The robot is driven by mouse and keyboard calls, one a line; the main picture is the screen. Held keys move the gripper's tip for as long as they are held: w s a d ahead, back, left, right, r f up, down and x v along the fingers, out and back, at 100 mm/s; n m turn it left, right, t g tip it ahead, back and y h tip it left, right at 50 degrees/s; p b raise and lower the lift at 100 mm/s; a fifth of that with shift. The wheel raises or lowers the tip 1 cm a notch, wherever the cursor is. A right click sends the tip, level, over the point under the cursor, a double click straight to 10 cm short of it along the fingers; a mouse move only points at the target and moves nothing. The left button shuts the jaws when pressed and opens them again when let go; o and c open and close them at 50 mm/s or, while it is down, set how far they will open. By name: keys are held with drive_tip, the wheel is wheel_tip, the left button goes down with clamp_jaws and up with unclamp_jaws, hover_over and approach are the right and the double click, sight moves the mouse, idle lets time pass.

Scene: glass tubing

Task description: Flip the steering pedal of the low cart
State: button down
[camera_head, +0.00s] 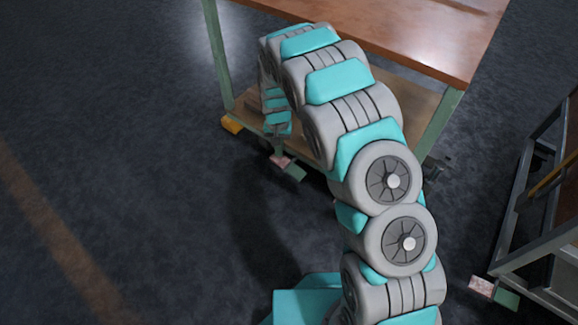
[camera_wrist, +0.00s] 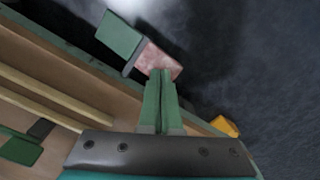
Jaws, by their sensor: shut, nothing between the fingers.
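The cart with a brown wooden top (camera_head: 420,38) and green legs stands ahead of me. Its pedal (camera_head: 282,162), with one pinkish and one green part, sticks out low at the near side. In the wrist view the pedal's green part (camera_wrist: 119,36) lies up and left of its pink part (camera_wrist: 158,62). My gripper (camera_wrist: 161,75) is shut and empty, with its green fingertips overlapping the pink part's lower edge. I cannot tell whether they touch it. In the head view my arm mostly hides the gripper.
A second cart (camera_head: 540,255) stands at the right, with a similar pink and green pedal (camera_head: 493,291). A yellow part (camera_head: 232,125) shows by the near cart's left leg, and also in the wrist view (camera_wrist: 224,126). The dark floor at the left is clear.

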drive_tip(key=shift+f, duration=1.25)
idle(0.7)
drive_tip(key=shift+r, duration=0.15)
drive_tip(key=shift+r+p, duration=0.85)
drive_tip(key=shift+r, duration=2.5)
